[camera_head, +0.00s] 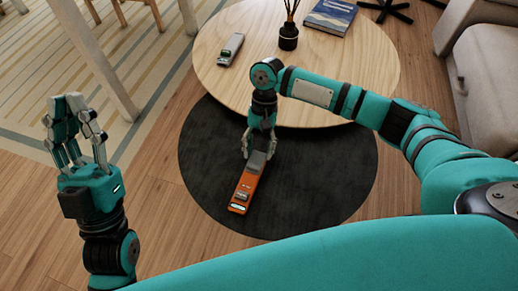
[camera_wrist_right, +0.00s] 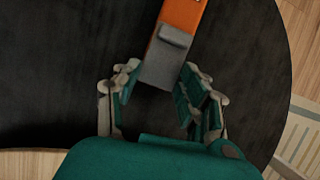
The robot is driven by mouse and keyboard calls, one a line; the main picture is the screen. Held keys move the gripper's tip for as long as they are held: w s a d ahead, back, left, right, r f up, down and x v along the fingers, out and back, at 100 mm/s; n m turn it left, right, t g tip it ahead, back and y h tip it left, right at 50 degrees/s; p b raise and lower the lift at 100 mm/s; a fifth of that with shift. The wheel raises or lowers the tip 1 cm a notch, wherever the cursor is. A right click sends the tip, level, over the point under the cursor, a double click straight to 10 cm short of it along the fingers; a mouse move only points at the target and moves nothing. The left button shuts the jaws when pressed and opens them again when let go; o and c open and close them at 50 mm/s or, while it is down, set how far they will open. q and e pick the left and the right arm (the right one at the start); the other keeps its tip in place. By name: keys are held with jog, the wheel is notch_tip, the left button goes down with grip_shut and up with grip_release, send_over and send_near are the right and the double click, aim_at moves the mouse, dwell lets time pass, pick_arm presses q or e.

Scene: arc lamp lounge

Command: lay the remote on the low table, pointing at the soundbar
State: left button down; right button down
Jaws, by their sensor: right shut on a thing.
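My right gripper (camera_head: 260,148) is shut on the grey end of a long orange handheld device (camera_head: 242,193) with a small lit screen at its other end. Which one is the remote, I cannot tell. My left gripper (camera_head: 75,112) is open and empty, fingers up. I see no soundbar.
A reed diffuser (camera_head: 288,38) and a blue book (camera_head: 330,16) stand towards the back of the low table. Its front and right are mostly clear. A grey sofa (camera_head: 492,65) is at the right; a white table leg (camera_head: 95,60) is at the left.

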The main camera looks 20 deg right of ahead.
dwell(0.3)
jog(key=c, duration=0.7)
grip_release()
